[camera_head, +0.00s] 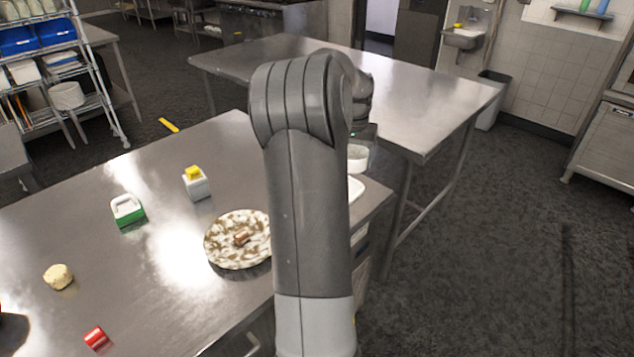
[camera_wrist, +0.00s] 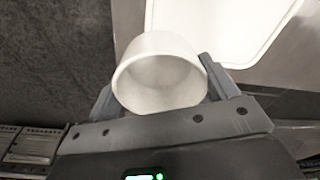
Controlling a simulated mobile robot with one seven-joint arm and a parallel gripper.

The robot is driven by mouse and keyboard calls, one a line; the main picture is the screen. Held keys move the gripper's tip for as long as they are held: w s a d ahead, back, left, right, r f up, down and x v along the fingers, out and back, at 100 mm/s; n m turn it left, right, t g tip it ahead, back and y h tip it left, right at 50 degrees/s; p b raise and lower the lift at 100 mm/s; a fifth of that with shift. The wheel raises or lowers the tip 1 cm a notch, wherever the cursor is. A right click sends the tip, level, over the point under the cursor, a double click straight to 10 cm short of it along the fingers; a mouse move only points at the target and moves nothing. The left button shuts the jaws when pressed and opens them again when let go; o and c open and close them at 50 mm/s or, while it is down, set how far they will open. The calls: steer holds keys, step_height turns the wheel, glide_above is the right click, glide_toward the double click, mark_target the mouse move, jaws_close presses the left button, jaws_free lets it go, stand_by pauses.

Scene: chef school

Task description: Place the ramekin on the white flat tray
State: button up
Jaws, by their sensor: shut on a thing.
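The white ramekin (camera_wrist: 160,75) is held between the two fingers of my gripper (camera_wrist: 158,92) in the wrist view, its open mouth facing the camera. In the head view, part of the ramekin (camera_head: 358,158) shows just right of my arm. The white flat tray (camera_wrist: 215,25) lies beyond and to the right of the ramekin in the wrist view. In the head view only an edge of the tray (camera_head: 356,188) shows, below the ramekin near the table's right end. My arm hides the rest of the tray and most of the gripper. The ramekin appears above the tray's level.
A patterned plate (camera_head: 225,255) with a brown item sits left of my arm on the metal table (camera_head: 90,220). A green-and-white object (camera_head: 127,210), a yellow-topped white box (camera_head: 196,184), a pale round item (camera_head: 58,277) and a red item (camera_head: 96,338) stand farther left. Another metal table (camera_head: 430,105) is behind.

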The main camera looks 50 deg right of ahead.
steer(key=w+a+f, duration=0.1)
steer(key=w+f, duration=0.1)
steer(key=w, duration=0.1)
steer(key=w+a+f, duration=0.1)
steer(key=w+f, duration=0.1)
steer(key=w, duration=0.2)
steer(key=w+a+f, duration=0.1)
steer(key=w+f, duration=0.1)
steer(key=w, duration=0.1)
steer(key=shift+w+a+f, duration=0.1)
steer(key=shift+w+f, duration=0.25)
steer(key=shift+f, duration=2)
steer(key=shift+f, duration=0.1)
steer(key=o, duration=1.1)
